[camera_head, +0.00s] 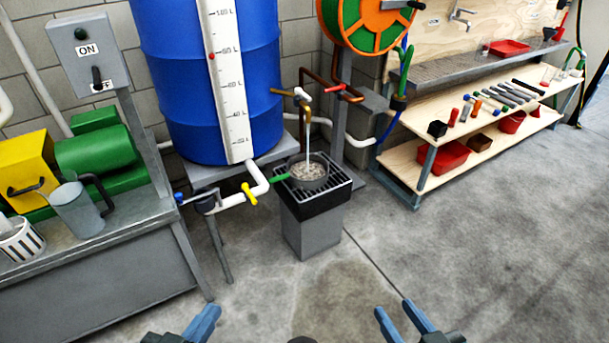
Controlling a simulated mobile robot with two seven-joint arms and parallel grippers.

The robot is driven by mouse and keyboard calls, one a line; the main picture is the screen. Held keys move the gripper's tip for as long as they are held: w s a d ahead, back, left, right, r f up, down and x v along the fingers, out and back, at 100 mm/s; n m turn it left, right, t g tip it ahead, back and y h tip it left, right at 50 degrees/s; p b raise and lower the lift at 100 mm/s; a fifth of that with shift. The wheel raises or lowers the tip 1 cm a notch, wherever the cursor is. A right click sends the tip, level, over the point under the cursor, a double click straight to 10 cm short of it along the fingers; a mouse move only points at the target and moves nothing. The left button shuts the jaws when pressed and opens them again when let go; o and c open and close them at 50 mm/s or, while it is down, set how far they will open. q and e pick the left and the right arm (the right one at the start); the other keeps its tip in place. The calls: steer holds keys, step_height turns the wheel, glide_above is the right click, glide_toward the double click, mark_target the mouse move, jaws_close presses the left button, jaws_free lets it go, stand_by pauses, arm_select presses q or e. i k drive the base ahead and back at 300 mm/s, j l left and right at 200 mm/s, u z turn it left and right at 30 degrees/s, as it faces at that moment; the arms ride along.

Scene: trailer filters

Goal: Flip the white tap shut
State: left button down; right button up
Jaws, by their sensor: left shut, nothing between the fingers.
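The white tap (303,93) is a small white handle on a brass fitting beside the blue barrel. A pale stream of water (307,135) runs from the spout below it into a grey pot (322,178). My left gripper (207,318) is at the bottom of the view, shut and empty, far below the tap. My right gripper (401,308) is at the bottom, right of the middle, with its fingers apart and nothing between them. Neither gripper touches anything.
The pot stands on a black grate over a grey drain box (310,232). A red tap handle (335,89) is close right of the white tap. The blue barrel (180,70), yellow valve (249,193) and green handle (279,178) are left. Concrete floor in front is clear.

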mark_target(298, 90)
steer(key=i, duration=0.8)
steer(key=i+l+z, duration=0.15)
steer(key=i+z, duration=0.5)
steer(key=i, duration=0.25)
